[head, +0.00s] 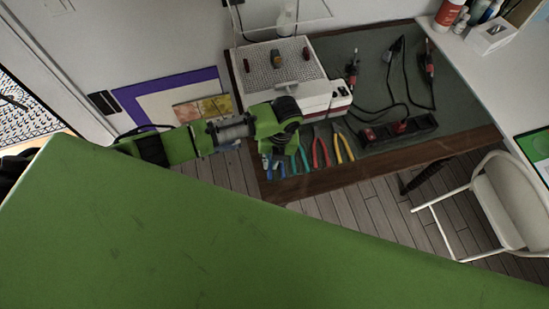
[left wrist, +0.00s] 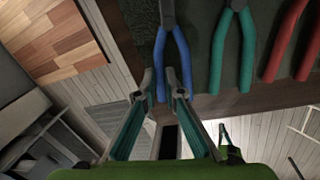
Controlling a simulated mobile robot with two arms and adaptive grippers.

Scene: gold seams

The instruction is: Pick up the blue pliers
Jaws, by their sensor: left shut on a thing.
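The blue pliers (head: 279,168) lie at the front left of the green-topped workbench (head: 388,152). In the left wrist view the blue pliers (left wrist: 176,55) show two blue handles pointing toward me. My left gripper (left wrist: 160,80) is shut on the left handle, near its end; the other handle passes beside the right finger. In the head view my left gripper (head: 268,158) is over the bench's front left corner and partly hides the pliers. My right gripper is not in view.
Teal pliers (head: 300,160), red pliers (head: 320,152) and yellow pliers (head: 343,147) lie in a row to the right. A white soldering station (head: 325,98) stands behind them. Cables and a black power strip (head: 400,130) lie farther right. A white chair (head: 495,205) stands in front.

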